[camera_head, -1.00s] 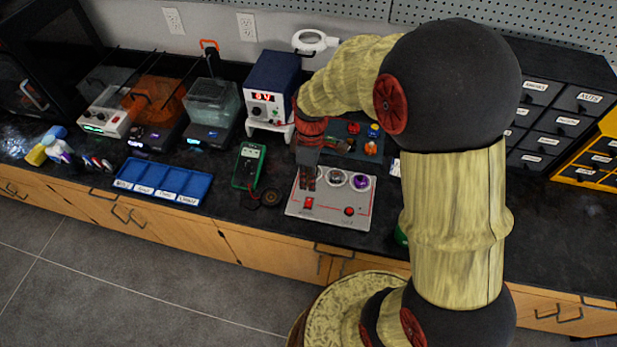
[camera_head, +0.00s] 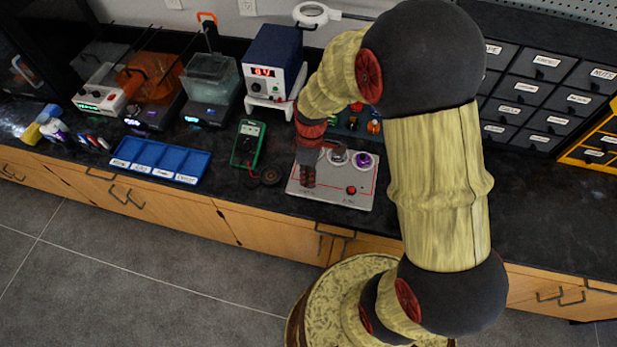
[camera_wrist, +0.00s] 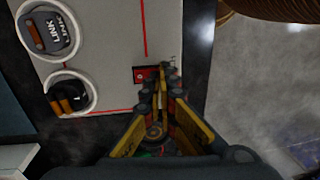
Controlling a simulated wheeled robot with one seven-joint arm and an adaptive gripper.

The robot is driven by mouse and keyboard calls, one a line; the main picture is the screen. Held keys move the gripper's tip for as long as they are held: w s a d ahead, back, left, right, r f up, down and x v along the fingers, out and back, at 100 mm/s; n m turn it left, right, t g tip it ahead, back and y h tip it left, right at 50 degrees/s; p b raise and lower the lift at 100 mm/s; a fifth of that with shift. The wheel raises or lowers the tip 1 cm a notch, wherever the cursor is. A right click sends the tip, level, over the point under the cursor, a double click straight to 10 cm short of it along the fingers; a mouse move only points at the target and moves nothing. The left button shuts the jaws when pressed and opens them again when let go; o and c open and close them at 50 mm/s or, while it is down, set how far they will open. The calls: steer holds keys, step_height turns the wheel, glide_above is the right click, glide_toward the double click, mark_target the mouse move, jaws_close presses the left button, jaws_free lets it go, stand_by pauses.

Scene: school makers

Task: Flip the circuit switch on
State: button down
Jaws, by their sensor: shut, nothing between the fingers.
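The circuit panel (camera_head: 335,198) is a pale grey board with red lines, lying on the black bench. Its red switch (camera_wrist: 140,74) shows in the wrist view, partly covered by my fingertips. My gripper (camera_wrist: 165,70) is shut and empty, its tips at the switch's right part; whether they touch it I cannot tell. In the head view my gripper (camera_head: 307,184) reaches down over the panel's left part and hides the switch. Whether the switch is on or off is not clear.
A green multimeter (camera_head: 248,144) and blue tray (camera_head: 158,160) lie to the left. A power supply (camera_head: 273,62) stands behind. Drawers (camera_head: 540,90) are at the right.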

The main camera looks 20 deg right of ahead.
steer(key=shift+s+a+f, duration=0.1)
steer(key=shift+f, duration=0.3)
steer(key=shift+w+d+r+p, duration=0.3)
steer(key=shift+w+d+p, duration=0.15)
steer(key=shift+w, duration=0.15)
steer(key=shift+r, duration=0.3)
step_height(320, 180, up, 13)
steer(key=s+a+p, duration=0.1)
steer(key=p, duration=0.4)
steer(key=shift+s+r, duration=0.15)
steer(key=shift+s, duration=0.05)
